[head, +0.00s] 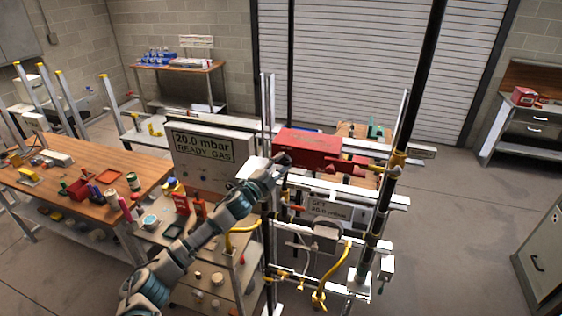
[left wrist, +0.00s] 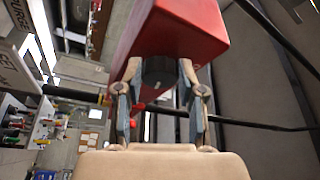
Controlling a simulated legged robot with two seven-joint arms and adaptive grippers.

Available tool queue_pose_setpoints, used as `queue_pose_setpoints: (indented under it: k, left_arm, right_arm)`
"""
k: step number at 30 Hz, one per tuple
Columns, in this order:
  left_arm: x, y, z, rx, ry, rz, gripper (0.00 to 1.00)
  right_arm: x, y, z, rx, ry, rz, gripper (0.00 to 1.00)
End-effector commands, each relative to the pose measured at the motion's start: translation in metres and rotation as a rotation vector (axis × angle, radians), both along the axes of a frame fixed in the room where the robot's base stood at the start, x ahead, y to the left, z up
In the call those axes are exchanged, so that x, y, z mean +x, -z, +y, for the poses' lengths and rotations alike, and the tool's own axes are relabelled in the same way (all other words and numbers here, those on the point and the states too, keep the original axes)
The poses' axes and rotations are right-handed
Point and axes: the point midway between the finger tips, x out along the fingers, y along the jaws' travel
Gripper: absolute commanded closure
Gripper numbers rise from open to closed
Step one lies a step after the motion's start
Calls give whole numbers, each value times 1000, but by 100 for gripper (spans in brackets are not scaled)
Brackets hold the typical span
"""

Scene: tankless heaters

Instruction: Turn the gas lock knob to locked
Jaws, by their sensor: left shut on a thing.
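The gas lock knob (left wrist: 159,72) is a dark round knob on the end face of a red box (left wrist: 182,30) in the left wrist view. My left gripper (left wrist: 160,80) has one finger on each side of it and is shut on it. In the head view the red box (head: 307,142) sits on the pipe frame, and my left gripper (head: 284,160) is at its near left end. There the knob is hidden by the gripper. I cannot read the knob's setting. My right gripper is not in view.
A panel reading "20.0 mbar READY GAS" (head: 205,157) stands left of my gripper. A black vertical pipe (head: 412,95) and white rails (head: 345,187) are close on the right. A wooden workbench (head: 75,160) with tools stands at the left.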

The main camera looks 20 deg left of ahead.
Motion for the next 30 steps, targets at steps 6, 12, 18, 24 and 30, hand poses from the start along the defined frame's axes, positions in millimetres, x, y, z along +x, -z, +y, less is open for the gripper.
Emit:
queue_pose_setpoints:
  k: [6, 12, 18, 24, 30]
  left_arm:
    - [0, -4, -1, 117, 3, -10, 96]
    - [0, -3, -2, 173, 3, -9, 96]
    - [0, -1, -3, 193, 4, -7, 96]
    - [0, 0, -4, 193, 5, -6, 96]
    - [0, 1, -4, 194, 5, -5, 44]
  right_arm:
    - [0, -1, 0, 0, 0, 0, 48]
    - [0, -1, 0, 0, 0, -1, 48]
    - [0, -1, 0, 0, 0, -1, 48]
    - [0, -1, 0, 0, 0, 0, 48]
    - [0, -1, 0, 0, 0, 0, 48]
